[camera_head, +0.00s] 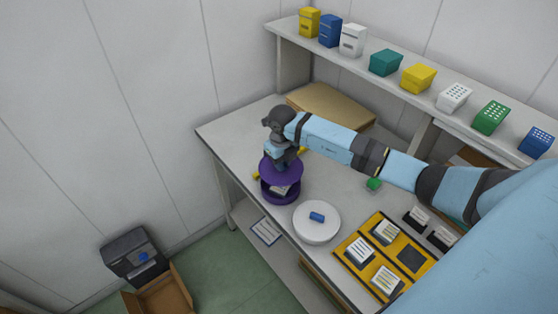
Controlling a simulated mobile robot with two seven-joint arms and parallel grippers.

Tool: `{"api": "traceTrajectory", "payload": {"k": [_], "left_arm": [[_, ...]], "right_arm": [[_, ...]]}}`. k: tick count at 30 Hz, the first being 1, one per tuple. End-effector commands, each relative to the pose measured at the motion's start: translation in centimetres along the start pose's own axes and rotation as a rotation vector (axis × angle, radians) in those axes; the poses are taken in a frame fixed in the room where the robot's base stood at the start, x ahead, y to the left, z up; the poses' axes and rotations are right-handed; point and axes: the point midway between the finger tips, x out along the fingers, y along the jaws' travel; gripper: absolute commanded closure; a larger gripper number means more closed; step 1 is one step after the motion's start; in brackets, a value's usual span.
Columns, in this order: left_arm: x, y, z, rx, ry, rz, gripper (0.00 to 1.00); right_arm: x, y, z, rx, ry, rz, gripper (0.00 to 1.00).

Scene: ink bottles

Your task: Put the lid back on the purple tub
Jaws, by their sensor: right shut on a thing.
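The purple tub (268,194) stands near the left end of the table's front edge, with a pale label or content showing at its front. Its purple lid (290,176) is just above it or touching it; I cannot tell whether it is seated. My right gripper (281,160) points down at the middle of the lid and is shut on it. The fingertips and the lid's grip are mostly hidden by the hand. My left gripper is not in view.
A white round object with a blue piece on top (317,231) stands right of the tub. A cardboard box (315,98) sits behind my arm. A shelf (290,27) with several boxes runs along the back.

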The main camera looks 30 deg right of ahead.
Motion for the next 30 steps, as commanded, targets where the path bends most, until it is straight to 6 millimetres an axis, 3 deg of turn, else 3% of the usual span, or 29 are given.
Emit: {"api": "traceTrajectory", "payload": {"k": [11, 22, 30], "left_arm": [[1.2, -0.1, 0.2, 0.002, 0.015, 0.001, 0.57], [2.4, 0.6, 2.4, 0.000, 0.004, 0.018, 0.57], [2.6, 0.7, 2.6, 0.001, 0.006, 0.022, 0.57]], "right_arm": [[2.2, 0.0, 0.0, 0.002, 0.001, 0.002, 1.00], [5.7, -0.1, 0.0, 0.001, 0.001, -0.001, 1.00], [6.5, 0.0, 0.0, 0.001, 0.000, 0.000, 1.00]]}}
